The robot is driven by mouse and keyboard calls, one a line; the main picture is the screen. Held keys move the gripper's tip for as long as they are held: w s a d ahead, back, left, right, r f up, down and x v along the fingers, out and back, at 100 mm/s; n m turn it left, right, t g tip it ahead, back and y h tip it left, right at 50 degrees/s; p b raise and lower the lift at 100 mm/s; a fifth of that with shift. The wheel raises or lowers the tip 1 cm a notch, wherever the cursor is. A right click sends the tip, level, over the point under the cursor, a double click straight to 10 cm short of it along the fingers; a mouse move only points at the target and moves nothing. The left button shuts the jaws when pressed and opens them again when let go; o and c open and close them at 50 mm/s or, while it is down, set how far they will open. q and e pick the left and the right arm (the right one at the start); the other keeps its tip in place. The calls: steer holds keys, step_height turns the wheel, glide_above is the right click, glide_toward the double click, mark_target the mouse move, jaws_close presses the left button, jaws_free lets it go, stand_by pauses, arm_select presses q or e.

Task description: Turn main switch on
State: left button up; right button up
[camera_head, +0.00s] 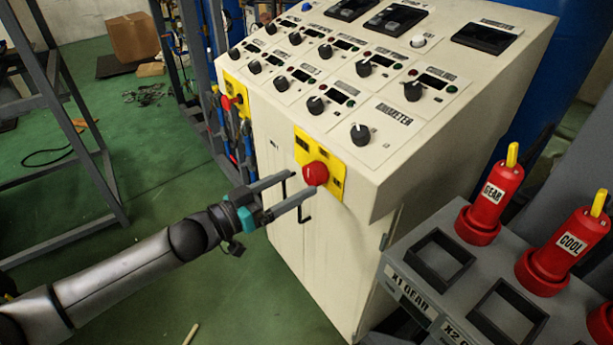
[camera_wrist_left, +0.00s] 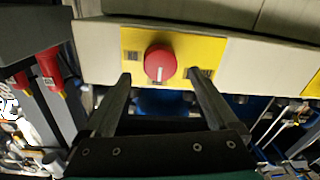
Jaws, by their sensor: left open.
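The main switch is a red round knob (camera_head: 316,173) on a yellow plate (camera_head: 334,184) at the front corner of the cream control cabinet (camera_head: 330,235). In the left wrist view the red knob (camera_wrist_left: 160,62) shows between and beyond my fingertips, on its yellow plate (camera_wrist_left: 205,48). A pale mark runs up and down on its face. My left gripper (camera_head: 303,182) reaches in from the left, open, its two grey fingers pointing at the knob. The fingers stand on either side of it in the wrist view (camera_wrist_left: 160,78). I cannot tell whether they touch it. My right gripper is not in view.
A second red knob (camera_head: 228,103) sits on a yellow plate at the cabinet's left. Black dials (camera_head: 361,134) cover the sloped top. Green floor (camera_head: 235,300) is open below my arm.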

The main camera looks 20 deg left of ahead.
mark_target(309, 176)
arm_select(q)
steer(key=shift+x, duration=2.1)
steer(key=c, duration=1.4)
